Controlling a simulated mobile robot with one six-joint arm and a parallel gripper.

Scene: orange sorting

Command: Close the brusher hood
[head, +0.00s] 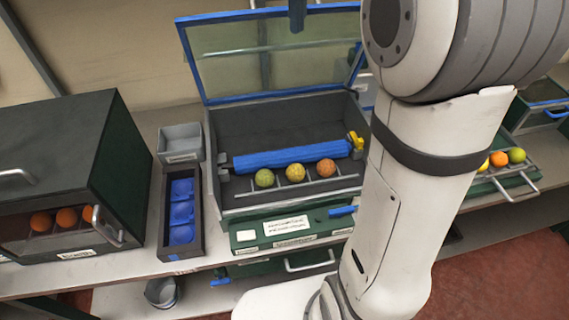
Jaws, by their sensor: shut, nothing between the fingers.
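The brusher (217,190) is a dark grey box with a green front panel, in the middle of the head view. Its hood (200,65), a clear pane in a blue frame, stands raised at the back of the box. A narrow dark blue piece (297,15) overlaps the hood's top edge; I cannot tell if it is a handle. My arm covers the box's right side. I cannot make out my gripper.
A dark green cabinet (60,135) with oranges behind its window stands at left. Beside the brusher are a grey bin (180,137) and a tray with blue cups (182,210). At right, a rack (515,170) holds fruits. The red floor (490,265) is clear.

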